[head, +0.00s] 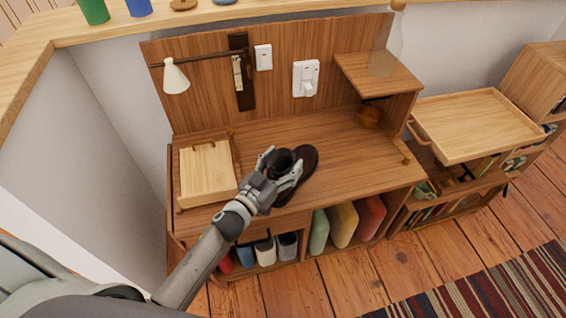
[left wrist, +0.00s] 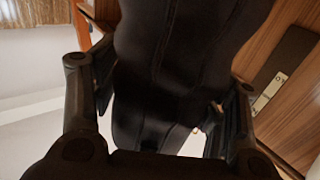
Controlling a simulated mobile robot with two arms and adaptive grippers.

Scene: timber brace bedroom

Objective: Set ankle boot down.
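The dark ankle boot (head: 306,161) is at my left gripper (head: 279,170), over the front middle of the wooden desk (head: 350,160). My left gripper's fingers are on both sides of the boot's dark shaft, closed on it. In the left wrist view the boot (left wrist: 165,75) fills the space between the two fingers (left wrist: 160,120). Its underside is hidden, and I cannot tell whether it touches the desk top. My right gripper is in neither view.
A light wooden tray (head: 208,172) lies on the desk's left side. A white lamp (head: 175,78) hangs at the back left. The desk top right of the boot is clear.

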